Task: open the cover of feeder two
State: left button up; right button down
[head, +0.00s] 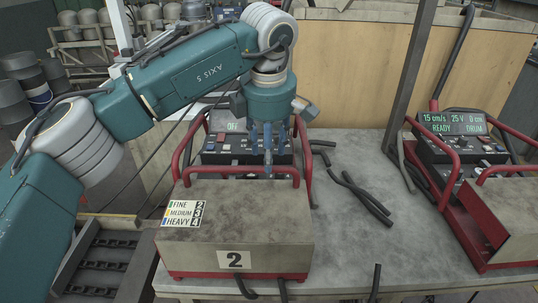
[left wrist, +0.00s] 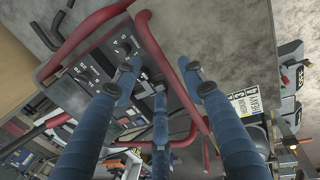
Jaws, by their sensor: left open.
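Feeder two is a red-framed unit with a worn grey-brown box cover (head: 250,205), marked with a "2" plate (head: 235,259) and a FINE/MEDIUM/HEAVY label (head: 182,214). The cover looks shut. A red bar (head: 235,171) runs along its back edge. Behind it is a control panel with a lit display (head: 233,127). My left gripper (head: 268,152) is open, its blue fingers pointing down over the panel, just behind the bar. In the left wrist view the spread fingers (left wrist: 161,85) are empty, near a red bar (left wrist: 168,75); contact cannot be told. The cover (left wrist: 228,42) shows there too.
A second feeder (head: 470,150) stands at the right, its display reading READY. Black cable pieces (head: 362,195) lie on the grey bench (head: 345,240) between the units. A grey post (head: 412,65) rises behind the bench. A wooden panel (head: 350,75) stands at the back.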

pick_arm(q)
jog(key=f, duration=0.3)
jog(key=shift+w+f+p, duration=0.15)
jog(key=shift+w+p, duration=0.2)
jog(key=shift+p, duration=0.05)
jog(key=shift+f, duration=0.1)
jog(key=c, duration=0.8)
grip_shut()
pick_arm(e)
jog(key=shift+w+a+r, duration=0.1)
jog(key=shift+w+r, duration=0.25)
jog(key=shift+w, duration=0.2)
jog(key=shift+w+r, duration=0.3)
jog(key=shift+w, duration=0.25)
